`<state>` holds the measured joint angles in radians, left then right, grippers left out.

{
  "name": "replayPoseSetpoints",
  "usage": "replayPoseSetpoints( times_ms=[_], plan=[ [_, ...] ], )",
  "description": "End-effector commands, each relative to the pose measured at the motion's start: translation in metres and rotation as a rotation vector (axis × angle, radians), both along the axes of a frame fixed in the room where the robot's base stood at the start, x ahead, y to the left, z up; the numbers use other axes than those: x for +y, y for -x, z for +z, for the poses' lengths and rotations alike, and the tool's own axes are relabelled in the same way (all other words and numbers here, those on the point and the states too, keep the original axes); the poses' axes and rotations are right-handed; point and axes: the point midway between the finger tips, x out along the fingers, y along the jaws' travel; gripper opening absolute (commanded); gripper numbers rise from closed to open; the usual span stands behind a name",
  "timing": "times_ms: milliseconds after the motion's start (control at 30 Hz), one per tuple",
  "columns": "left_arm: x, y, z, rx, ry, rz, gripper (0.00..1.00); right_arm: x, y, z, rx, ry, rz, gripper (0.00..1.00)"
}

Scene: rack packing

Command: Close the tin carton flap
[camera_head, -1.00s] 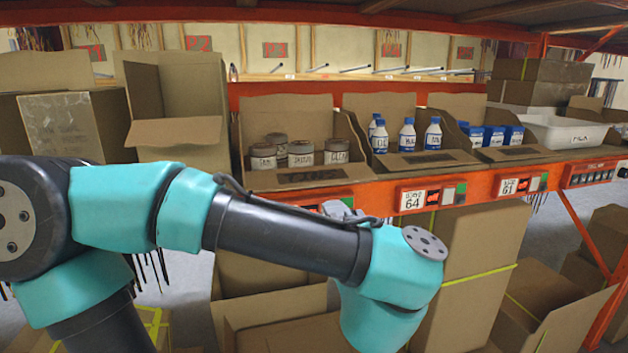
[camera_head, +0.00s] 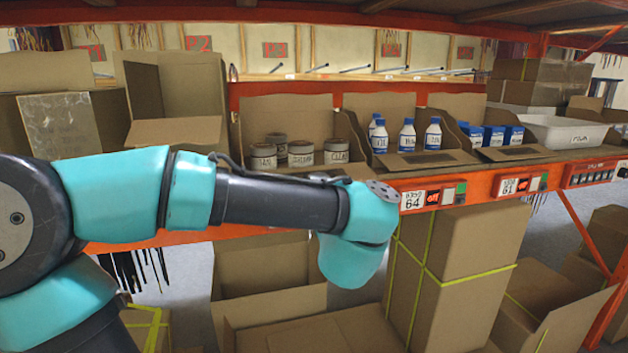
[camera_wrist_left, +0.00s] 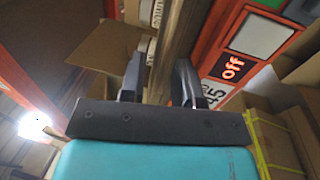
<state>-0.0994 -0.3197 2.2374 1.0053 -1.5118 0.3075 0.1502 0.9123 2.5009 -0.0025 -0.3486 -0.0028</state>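The tin carton (camera_head: 345,131) is an open cardboard box on the shelf in the head view, holding several grey tins (camera_head: 301,153). Its tall back panel (camera_head: 285,113) stands upright. Its front edge and front flap are mostly hidden behind my left arm. My left gripper (camera_wrist_left: 160,80) is at the carton's front, largely hidden in the head view. In the left wrist view its two dark fingers are apart, with a brown cardboard strip (camera_wrist_left: 183,35) running between them; I cannot tell whether they touch it. Tins (camera_wrist_left: 150,12) show just beyond. My right gripper is out of view.
A carton of white-and-blue bottles (camera_head: 407,134) stands right of the tins, then a carton of blue boxes (camera_head: 494,135) and a white bin (camera_head: 560,131). An open carton (camera_head: 180,95) stands to the left. The orange shelf edge (camera_head: 470,190) carries label displays.

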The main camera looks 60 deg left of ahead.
Motion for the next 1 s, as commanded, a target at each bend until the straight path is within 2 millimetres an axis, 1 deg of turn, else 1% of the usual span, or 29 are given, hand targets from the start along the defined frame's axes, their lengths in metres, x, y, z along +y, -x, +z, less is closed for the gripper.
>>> replayPoseSetpoints(
  times_ms=[33,200,333,500,733,1000],
  plan=[
    [0.006,-0.001,0.001,0.002,0.001,0.004,0.30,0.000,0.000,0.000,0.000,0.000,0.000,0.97],
    [0.022,-0.007,0.004,-0.001,0.000,0.004,0.30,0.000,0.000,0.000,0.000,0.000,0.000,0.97],
    [0.030,-0.010,0.005,0.001,0.000,0.002,0.30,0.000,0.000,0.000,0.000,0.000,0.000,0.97],
    [0.034,-0.011,0.006,0.000,0.001,0.000,0.30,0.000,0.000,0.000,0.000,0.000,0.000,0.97],
    [0.034,-0.011,0.006,0.000,0.001,0.000,0.30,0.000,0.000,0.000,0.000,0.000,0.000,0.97],
    [0.034,-0.011,0.006,0.000,0.000,0.000,0.04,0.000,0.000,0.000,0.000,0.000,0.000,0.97]
  ],
)
